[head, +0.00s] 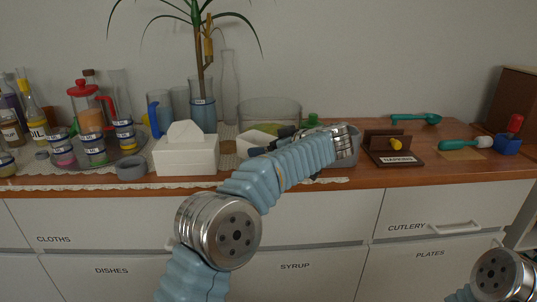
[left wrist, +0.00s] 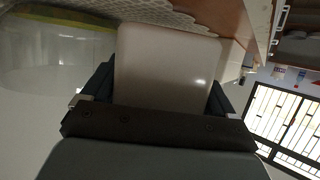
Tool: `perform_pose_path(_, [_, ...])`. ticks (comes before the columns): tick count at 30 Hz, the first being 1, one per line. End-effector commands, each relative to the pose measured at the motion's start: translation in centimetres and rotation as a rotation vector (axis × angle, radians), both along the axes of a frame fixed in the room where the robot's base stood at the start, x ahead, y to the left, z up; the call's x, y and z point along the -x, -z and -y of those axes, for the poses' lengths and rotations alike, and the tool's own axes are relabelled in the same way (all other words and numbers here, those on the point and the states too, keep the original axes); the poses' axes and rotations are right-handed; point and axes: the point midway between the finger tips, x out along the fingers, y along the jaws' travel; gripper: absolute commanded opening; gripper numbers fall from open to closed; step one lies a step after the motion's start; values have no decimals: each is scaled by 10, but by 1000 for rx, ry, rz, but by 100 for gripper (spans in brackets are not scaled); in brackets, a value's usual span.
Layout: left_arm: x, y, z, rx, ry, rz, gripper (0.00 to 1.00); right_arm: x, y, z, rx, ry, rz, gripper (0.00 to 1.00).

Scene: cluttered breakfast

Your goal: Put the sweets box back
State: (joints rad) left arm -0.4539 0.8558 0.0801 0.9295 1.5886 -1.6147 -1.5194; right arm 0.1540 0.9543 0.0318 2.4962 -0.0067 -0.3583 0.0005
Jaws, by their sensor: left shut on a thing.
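The likely sweets box is a pale, plain box (left wrist: 168,62) between the two dark fingers of my left gripper (left wrist: 160,92) in the left wrist view. My left gripper is shut on it. In the head view my left arm reaches over the counter and bends back, and the gripper (head: 283,134) points left. A small pale part of the box (head: 256,138) shows there, in front of the glass bowl (head: 270,109). Whether the box touches the counter is unclear. My right gripper is out of view.
A white tissue box (head: 186,155) stands left of the held box, with a small brown patch (head: 228,147) between them. A plant vase (head: 202,114) stands behind. A napkin holder (head: 393,147) is at right. The lace runner (head: 75,183) edges the counter.

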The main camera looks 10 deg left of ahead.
Motion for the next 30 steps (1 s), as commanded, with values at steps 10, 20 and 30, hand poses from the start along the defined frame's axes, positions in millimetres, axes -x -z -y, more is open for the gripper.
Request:
perform_pose_path(10, [1,21,0,0,0,0,29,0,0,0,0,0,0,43])
perform_pose_path(20, [1,24,0,0,0,0,100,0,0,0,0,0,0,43])
perform_pose_path(30, [10,14,17,1,4,0,100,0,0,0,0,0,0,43])
